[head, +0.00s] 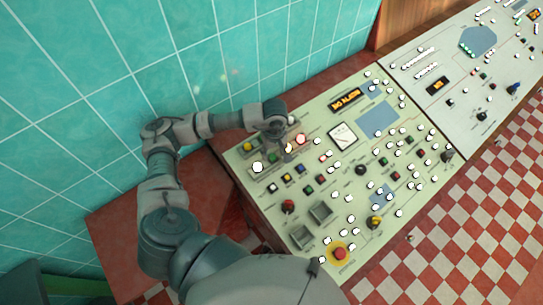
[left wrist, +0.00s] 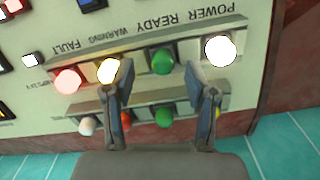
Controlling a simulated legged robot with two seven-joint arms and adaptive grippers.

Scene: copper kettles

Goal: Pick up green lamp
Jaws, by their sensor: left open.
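The green lamp (left wrist: 162,61) is a round green cap in the upper row of lamps under the label READY in the left wrist view. It also shows small on the console in the head view (head: 272,160). My left gripper (left wrist: 160,76) is open, with one finger on each side of the green lamp's line. Its left fingertip overlaps the lit yellow-white lamp (left wrist: 108,71). I cannot tell whether the fingers touch anything. In the head view my left gripper (head: 283,147) hangs over the lamp rows. My right gripper is not in view.
A red lamp (left wrist: 68,81) and a lit white lamp (left wrist: 220,50) share the row. A second row holds another green cap (left wrist: 164,117). The cream console (head: 335,190) has many buttons and a red stop button (head: 340,254). A teal tiled wall (head: 90,90) stands behind.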

